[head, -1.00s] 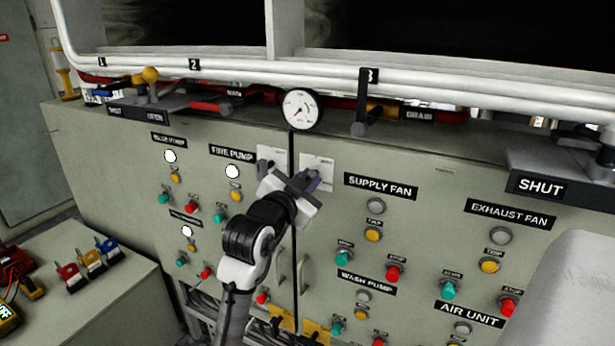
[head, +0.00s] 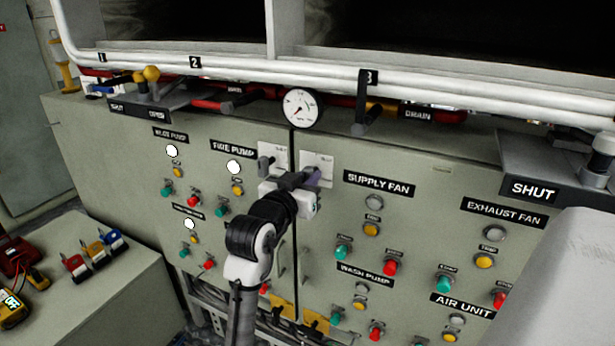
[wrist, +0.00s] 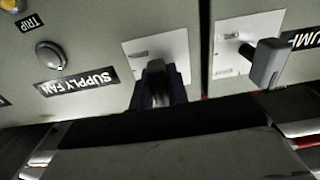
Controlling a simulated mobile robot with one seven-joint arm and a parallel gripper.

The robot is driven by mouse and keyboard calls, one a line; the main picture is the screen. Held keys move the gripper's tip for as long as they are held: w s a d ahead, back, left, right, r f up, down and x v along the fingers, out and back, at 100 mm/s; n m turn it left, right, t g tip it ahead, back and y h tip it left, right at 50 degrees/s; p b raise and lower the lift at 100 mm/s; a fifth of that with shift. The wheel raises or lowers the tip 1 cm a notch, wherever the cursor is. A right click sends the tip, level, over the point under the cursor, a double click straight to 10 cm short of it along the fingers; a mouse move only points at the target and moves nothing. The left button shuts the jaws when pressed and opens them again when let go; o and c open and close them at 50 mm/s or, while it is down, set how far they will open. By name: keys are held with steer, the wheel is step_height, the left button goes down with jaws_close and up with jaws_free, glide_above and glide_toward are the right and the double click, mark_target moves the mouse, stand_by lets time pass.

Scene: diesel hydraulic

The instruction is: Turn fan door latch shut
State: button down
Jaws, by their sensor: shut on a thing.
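The fan door latch (wrist: 154,76) is a dark grey handle on a white plate (wrist: 175,50) beside the SUPPLY FAN label, shown upside down in the wrist view. My gripper (wrist: 157,98) is shut on the handle, with a dark finger on each side of it. The handle points roughly along the door seam in that view. In the head view my gripper (head: 298,181) is at the right-hand plate (head: 317,165), just right of the seam, and mostly hides the latch.
A similar grey latch (head: 265,164) is on the left door, also seen in the wrist view (wrist: 268,62). The SUPPLY FAN buttons (head: 371,230) are right of my arm. A gauge (head: 301,109) and white pipes (head: 330,82) are above. A side bench (head: 100,285) is at left.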

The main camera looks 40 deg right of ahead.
steer(key=c, duration=1.4)
jaws_free()
steer(key=shift+o, duration=0.2)
steer(key=b+v, duration=0.4)
steer(key=v, duration=1)
